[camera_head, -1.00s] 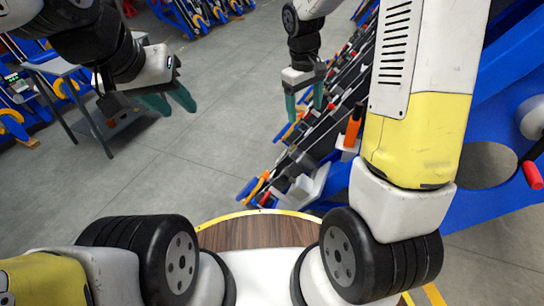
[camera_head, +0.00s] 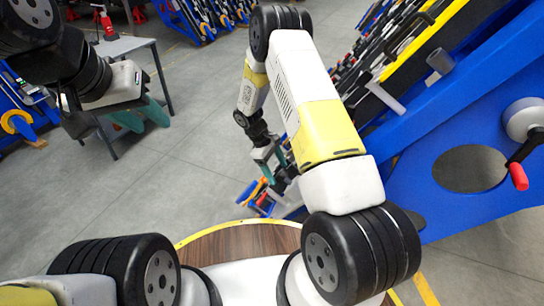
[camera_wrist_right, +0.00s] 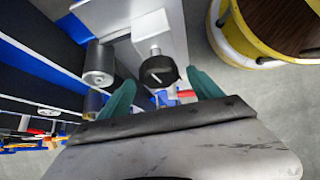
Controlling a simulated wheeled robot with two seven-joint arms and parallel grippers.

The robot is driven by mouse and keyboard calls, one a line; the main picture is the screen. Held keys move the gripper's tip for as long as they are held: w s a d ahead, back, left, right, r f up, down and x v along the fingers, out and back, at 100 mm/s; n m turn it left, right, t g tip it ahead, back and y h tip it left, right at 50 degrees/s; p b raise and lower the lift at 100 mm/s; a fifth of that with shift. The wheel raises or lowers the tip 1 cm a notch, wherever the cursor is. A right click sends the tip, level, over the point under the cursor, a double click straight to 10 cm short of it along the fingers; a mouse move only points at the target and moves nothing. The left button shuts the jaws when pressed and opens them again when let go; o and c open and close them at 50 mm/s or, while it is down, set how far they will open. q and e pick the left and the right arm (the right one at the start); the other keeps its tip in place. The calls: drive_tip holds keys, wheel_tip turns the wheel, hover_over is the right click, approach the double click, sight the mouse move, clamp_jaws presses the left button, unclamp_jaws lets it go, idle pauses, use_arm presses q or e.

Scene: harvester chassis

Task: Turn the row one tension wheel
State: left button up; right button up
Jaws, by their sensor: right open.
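A round black knob with a pale line on its face (camera_wrist_right: 158,72) sits on a short stem from a pale grey block (camera_wrist_right: 155,30) in the right wrist view. It looks like the tension wheel, but no row label shows. My right gripper (camera_wrist_right: 165,92) is open, with its teal fingers on either side of the knob; contact is not clear. In the head view my right gripper (camera_head: 271,156) is low by the near end of the blue machine, and the knob cannot be made out. My left gripper (camera_head: 141,114) is open and empty over the floor at left.
The blue machine panel (camera_head: 440,110) fills the right, with a round hole and a red-handled crank (camera_head: 518,176). Grey cylinders (camera_wrist_right: 99,62) stand left of the knob. A grey table (camera_head: 125,46) is at back left. Open floor (camera_head: 190,150) lies between.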

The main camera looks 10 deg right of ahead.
drive_tip(key=shift+x, duration=1.5)
drive_tip(key=c, duration=1.4)
drive_tip(key=shift+a+m+t+h, duration=0.1)
drive_tip(key=shift+m+t+h, duration=0.4)
drive_tip(key=shift+m+t, duration=0.15)
drive_tip(key=shift+m+t+h, duration=0.55)
drive_tip(key=shift+m+h, duration=0.15)
drive_tip(key=shift+m, duration=0.45)
drive_tip(key=shift+r, duration=0.1)
